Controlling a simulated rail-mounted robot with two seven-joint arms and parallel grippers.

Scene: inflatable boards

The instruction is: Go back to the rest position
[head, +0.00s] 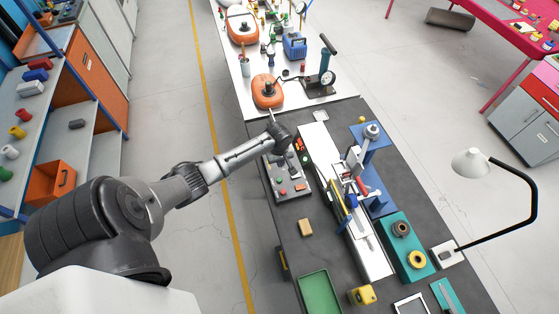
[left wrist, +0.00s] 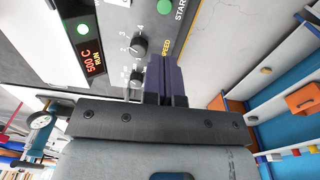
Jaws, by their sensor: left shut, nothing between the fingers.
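My left arm reaches in from the left in the head view, and its gripper (head: 294,158) hangs over the near-left edge of the dark workbench (head: 300,245), above a grey control box (head: 290,195). In the left wrist view the two fingers (left wrist: 166,75) are shut together with nothing between them. They point at the face of the control panel (left wrist: 190,12), which has dials (left wrist: 138,45), a green button (left wrist: 164,7) and a red display (left wrist: 94,64). I cannot tell whether the fingertips touch the panel. My right gripper is in neither view.
A white sealing machine (head: 370,255) runs along the bench, with a teal block (head: 415,268), a green tray (head: 320,293) and a lamp (head: 470,165) nearby. Shelves (head: 60,110) stand left; the floor between is clear.

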